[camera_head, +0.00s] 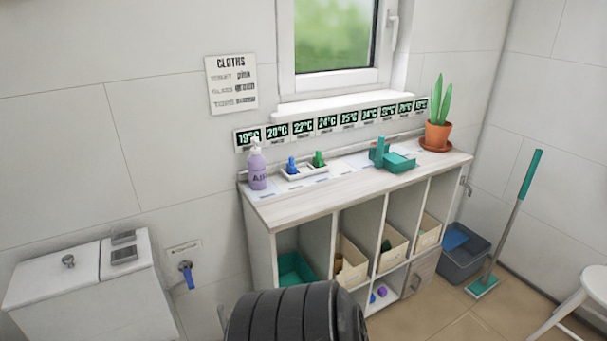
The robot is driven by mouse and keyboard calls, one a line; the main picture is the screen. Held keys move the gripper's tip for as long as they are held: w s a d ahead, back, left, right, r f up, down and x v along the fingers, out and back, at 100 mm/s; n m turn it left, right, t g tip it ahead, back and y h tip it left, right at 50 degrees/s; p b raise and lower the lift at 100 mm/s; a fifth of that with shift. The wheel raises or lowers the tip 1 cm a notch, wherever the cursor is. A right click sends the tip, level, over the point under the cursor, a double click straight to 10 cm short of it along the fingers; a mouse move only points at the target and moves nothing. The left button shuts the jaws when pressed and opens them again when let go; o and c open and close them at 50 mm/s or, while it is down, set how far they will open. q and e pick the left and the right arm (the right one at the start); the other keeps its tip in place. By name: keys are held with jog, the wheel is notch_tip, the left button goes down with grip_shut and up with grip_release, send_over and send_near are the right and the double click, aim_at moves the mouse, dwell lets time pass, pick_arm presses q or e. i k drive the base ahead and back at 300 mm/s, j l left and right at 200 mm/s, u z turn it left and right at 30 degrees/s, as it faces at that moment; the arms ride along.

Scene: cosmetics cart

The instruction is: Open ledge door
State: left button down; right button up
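A low wooden ledge unit (300,200) with open compartments stands against the wall under the window. A small greyish door (424,268) is at the lower right of its front and looks closed. A handle (415,283) shows on the door. The door's lower part is small in the picture, and I cannot make out its hinges. Neither of my grippers is in view.
A purple pump bottle (257,170), a teal holder (399,160) and a potted plant (437,135) stand on the unit. A grey bucket (463,262) and mop (515,220) are right of it. A black ribbed shape (290,315) blocks the lower middle.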

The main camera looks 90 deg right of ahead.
aim_at(420, 272)
jog(key=z, duration=3.75)
jog(key=i+l+u, duration=0.1)
jog(key=u, duration=0.4)
jog(key=i+l+u, duration=0.2)
jog(key=l, duration=0.2)
jog(key=i+l+u, duration=0.15)
jog(key=l, duration=0.25)
jog(key=i+l+u, duration=0.2)
jog(key=l, duration=0.2)
jog(key=l+u, duration=0.15)
jog(key=l, duration=0.3)
